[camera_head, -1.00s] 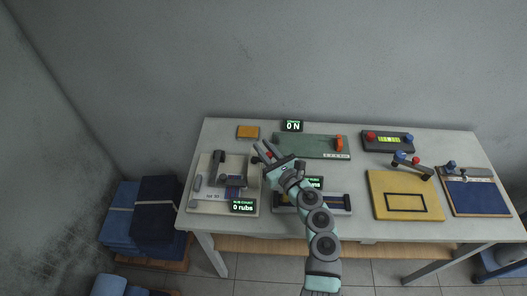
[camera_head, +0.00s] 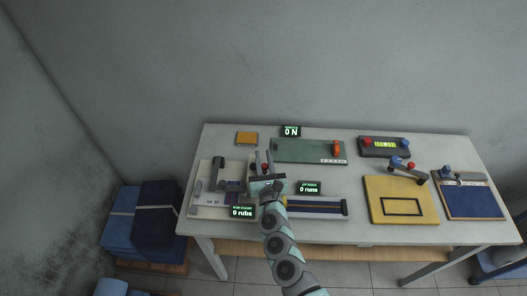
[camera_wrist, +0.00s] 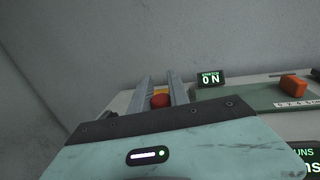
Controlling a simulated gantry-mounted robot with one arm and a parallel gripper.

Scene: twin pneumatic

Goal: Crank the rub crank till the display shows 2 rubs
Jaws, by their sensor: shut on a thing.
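The rub rig is a pale board (camera_head: 208,206) at the table's left, with a dark upright post (camera_head: 189,170) and grey blocks on it. Its display (camera_head: 242,211) reads 0 rubs. A red knob (camera_head: 264,167), which looks like the rub crank's handle, is at the board's right side. My gripper (camera_head: 263,158) is shut on this knob. The wrist view shows the red knob (camera_wrist: 160,100) between the two grey fingers. The crank's arm and pivot are mostly hidden by my gripper and wrist.
A green board (camera_head: 300,151) with an orange block lies behind, and a 0 N display (camera_head: 291,131) stands at its back. A 0 runs display (camera_head: 309,187) and a dark blue rail (camera_head: 318,207) are close on the right. A yellow board (camera_head: 400,190) lies further right.

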